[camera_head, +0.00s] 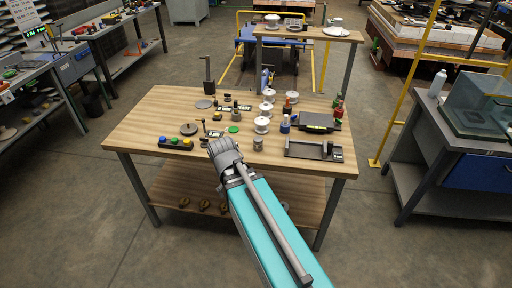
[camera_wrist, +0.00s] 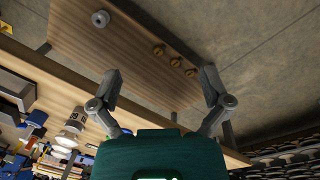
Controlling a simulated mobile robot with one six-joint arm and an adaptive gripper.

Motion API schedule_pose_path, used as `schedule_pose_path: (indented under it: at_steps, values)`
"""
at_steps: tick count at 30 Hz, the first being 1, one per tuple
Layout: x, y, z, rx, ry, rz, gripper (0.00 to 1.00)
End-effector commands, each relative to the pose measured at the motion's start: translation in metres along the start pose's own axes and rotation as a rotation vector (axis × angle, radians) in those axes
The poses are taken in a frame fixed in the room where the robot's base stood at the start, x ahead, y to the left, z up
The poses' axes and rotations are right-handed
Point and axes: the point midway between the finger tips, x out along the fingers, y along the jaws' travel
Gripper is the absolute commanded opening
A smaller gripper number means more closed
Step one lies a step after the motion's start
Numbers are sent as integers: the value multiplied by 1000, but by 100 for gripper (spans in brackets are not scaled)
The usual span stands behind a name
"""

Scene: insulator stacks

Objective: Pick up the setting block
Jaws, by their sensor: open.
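I cannot tell for sure which thing is the setting block. A small brass-coloured block (camera_head: 258,144) stands right of my gripper, and a dark fixture with an upright post (camera_head: 315,151) lies at the table's front right. My gripper (camera_head: 222,147) is at the front edge of the wooden table (camera_head: 140,122) in the head view and hides a bit of that edge. In the wrist view my gripper (camera_wrist: 160,71) has its two fingers wide apart with nothing between them.
White insulators (camera_head: 262,125) stand mid-table. A dark bar with coloured knobs (camera_head: 176,143), a grey disc (camera_head: 189,129), a black box (camera_head: 320,122) and bottles (camera_head: 338,107) are around them. The lower shelf (camera_wrist: 130,55) holds brown round pieces (camera_wrist: 175,63) and a pale ring (camera_wrist: 100,18).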

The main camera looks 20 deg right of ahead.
Motion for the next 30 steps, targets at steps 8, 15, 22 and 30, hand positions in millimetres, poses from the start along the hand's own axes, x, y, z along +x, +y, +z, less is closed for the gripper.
schedule_pose_path:
  at_steps: [8, 15, 22, 30]
  values:
    - [48, 35, -41, -300, -50, 273, 99]
    - [71, 68, -82, -606, -179, 550, 99]
    - [80, 90, -123, -877, -377, 795, 99]
    - [78, 99, -171, -1139, -703, 1038, 99]
